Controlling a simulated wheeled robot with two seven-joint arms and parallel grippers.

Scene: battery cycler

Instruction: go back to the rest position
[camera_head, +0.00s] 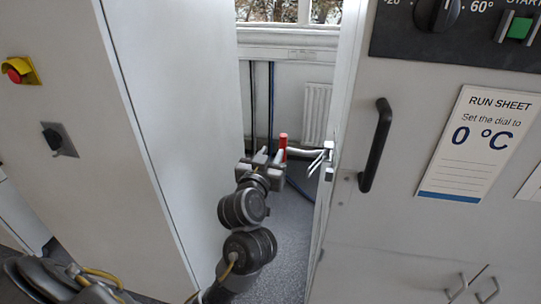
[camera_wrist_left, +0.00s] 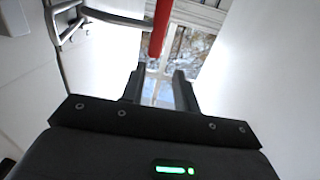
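My left gripper (camera_head: 269,157) is in the gap between the two cabinets, with its fingers pointing up and away. In the left wrist view its fingers (camera_wrist_left: 159,77) stand apart with nothing visible between them. A red handle (camera_head: 283,146) stands upright just right of the fingertips, by a pale pipe. In the left wrist view the red handle (camera_wrist_left: 160,28) is above the finger gap, and I see no grip on it. My right gripper is not in view.
A tall pale cabinet (camera_head: 175,120) with a red button (camera_head: 14,75) stands left. The right cabinet has a black door handle (camera_head: 376,145), a dial (camera_head: 437,12), a green button (camera_head: 519,28) and a run sheet (camera_head: 478,140) reading 0 °C. A radiator (camera_head: 317,113) is behind the gap.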

